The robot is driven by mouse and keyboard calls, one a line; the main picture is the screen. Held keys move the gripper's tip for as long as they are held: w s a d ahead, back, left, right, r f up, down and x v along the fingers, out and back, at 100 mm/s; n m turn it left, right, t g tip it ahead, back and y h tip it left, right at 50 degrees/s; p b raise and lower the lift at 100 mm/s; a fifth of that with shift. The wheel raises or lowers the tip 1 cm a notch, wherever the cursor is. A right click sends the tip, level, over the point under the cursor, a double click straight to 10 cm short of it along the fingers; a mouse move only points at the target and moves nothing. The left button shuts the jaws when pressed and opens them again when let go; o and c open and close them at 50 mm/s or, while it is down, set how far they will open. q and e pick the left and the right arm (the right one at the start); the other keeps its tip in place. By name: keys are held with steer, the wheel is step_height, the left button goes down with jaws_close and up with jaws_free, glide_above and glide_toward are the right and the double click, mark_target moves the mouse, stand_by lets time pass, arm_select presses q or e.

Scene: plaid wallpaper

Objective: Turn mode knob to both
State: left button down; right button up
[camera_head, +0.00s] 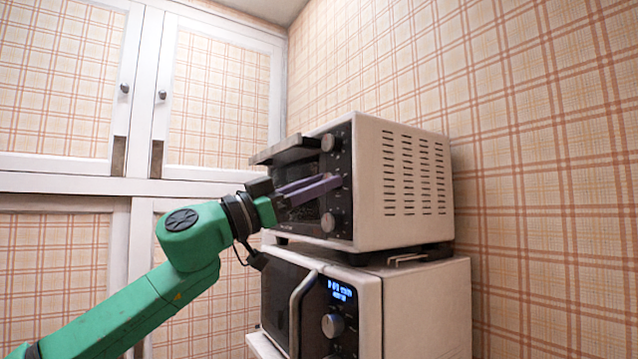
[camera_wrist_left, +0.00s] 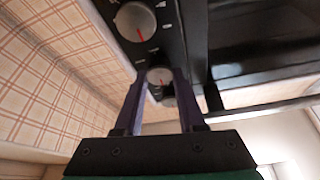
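A white toaster oven (camera_head: 418,185) with a black front carries a vertical column of knobs. The upper knob (camera_head: 330,142) and lower knob (camera_head: 328,222) show in the head view; purple fingers cover the area between. My left gripper (camera_head: 335,183) reaches this panel between those knobs. In the left wrist view, its two fingers (camera_wrist_left: 160,80) are spread, with a silver knob (camera_wrist_left: 158,77) with a red mark in the gap between their tips. I cannot tell if they touch it. A larger knob (camera_wrist_left: 136,22) sits nearer that view's top. Knob labels are too small to read. My right gripper is out of view.
The toaster oven stands on a white microwave (camera_head: 425,305) with a lit blue display and its own knob (camera_head: 333,325). The oven door handle (camera_head: 284,150) juts out beside the panel. White cabinets (camera_head: 140,90) stand behind on the left.

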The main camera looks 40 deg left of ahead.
arm_select(q)
steer(key=shift+m+h, duration=0.4)
steer(key=shift+d+r+m+g+y+p, duration=0.1)
steer(key=shift+m+g+y+p, duration=1.7)
steer(key=shift+m, duration=3.75)
steer(key=shift+a+r+m+g+y+p, duration=0.15)
steer(key=shift+m+g+p, duration=0.6)
steer(key=shift+m+p, duration=3.55)
steer(key=shift+d+f+m+g+y+p, duration=0.15)
steer(key=shift+m+g+y+p, duration=1)
steer(key=shift+m, duration=5.6)
steer(key=shift+r, duration=0.1)
